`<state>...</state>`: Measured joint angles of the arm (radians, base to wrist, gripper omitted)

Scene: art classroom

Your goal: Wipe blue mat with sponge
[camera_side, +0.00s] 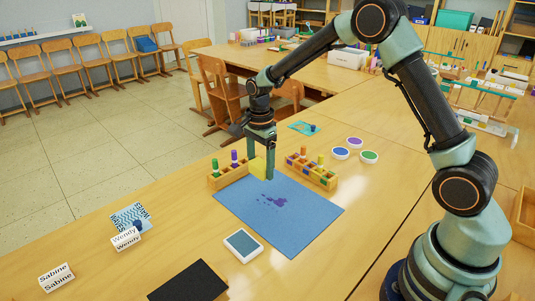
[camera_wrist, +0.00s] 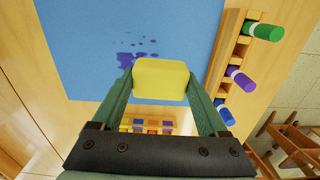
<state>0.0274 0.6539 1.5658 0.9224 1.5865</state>
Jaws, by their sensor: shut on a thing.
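The blue mat (camera_side: 282,222) lies flat on the wooden table and carries purple spots (camera_side: 270,201) near its middle. In the wrist view the mat (camera_wrist: 80,30) fills the upper left, with the purple spots (camera_wrist: 128,60) just left of the sponge. My gripper (camera_side: 261,162) points down at the mat's far edge. It is shut on the yellow sponge (camera_side: 257,164), which also shows between the fingers in the wrist view (camera_wrist: 160,80). Whether the sponge touches the mat or hangs above it, I cannot tell.
Two wooden marker holders, one left (camera_side: 228,176) and one right (camera_side: 312,174), stand close beside my gripper. Coloured round pads (camera_side: 354,143) lie behind. A grey-blue pad (camera_side: 243,245), a black sheet (camera_side: 188,282) and name cards (camera_side: 57,277) lie toward the front left.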

